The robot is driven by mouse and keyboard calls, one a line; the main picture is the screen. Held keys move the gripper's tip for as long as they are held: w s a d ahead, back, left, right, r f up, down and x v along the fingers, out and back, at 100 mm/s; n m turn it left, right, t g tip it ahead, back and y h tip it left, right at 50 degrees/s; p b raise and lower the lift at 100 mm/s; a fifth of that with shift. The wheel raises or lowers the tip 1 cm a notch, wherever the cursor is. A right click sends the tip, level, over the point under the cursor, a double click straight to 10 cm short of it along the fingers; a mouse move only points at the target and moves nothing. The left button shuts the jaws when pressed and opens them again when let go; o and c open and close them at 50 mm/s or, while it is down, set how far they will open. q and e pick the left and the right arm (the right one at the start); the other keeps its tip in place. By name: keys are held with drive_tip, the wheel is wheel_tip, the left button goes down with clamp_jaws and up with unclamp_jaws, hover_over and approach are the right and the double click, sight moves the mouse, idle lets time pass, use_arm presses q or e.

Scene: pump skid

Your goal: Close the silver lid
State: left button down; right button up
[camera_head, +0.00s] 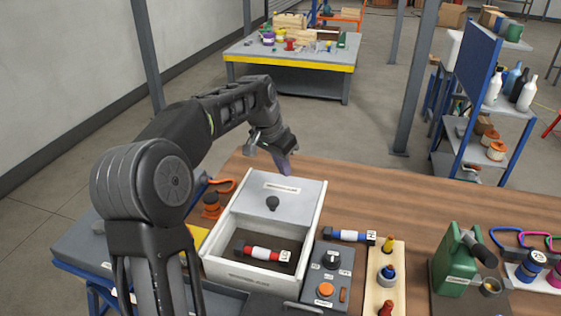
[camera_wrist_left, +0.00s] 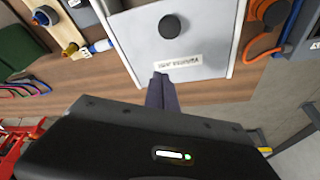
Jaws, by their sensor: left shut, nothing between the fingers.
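The silver lid (camera_head: 270,202) is a flat grey plate with a dark round knob and a printed label. It covers the far part of a white box (camera_head: 210,244); the near part is open, and a red and white cylinder (camera_head: 262,253) lies inside. My left gripper (camera_head: 286,172) is shut and empty, pointing down at the far edge of the lid. In the left wrist view the closed fingers (camera_wrist_left: 161,88) are by the labelled edge of the lid (camera_wrist_left: 190,40); I cannot tell whether they touch. My right gripper is not in view.
A control box (camera_head: 328,272) with knobs and an orange button stands right of the white box. An orange-handled item (camera_head: 212,204) is close on the left. The wooden table behind is clear.

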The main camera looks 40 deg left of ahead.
use_arm(q)
hover_over(283, 201)
drive_tip(key=w, duration=0.2)
wheel_tip(283, 201, down, 5)
drive_tip(key=shift+d+f+p, duration=0.1)
drive_tip(key=shift+p, duration=0.3)
drive_tip(key=shift+s+f, duration=0.25)
drive_tip(key=shift+f, duration=0.05)
drive_tip(key=s, duration=0.3)
drive_tip(key=shift+a+f+p, duration=0.15)
drive_tip(key=shift+a+p, duration=0.1)
drive_tip(key=shift+p, duration=0.1)
drive_tip(key=shift+s+f, duration=0.1)
drive_tip(key=shift+f, duration=0.05)
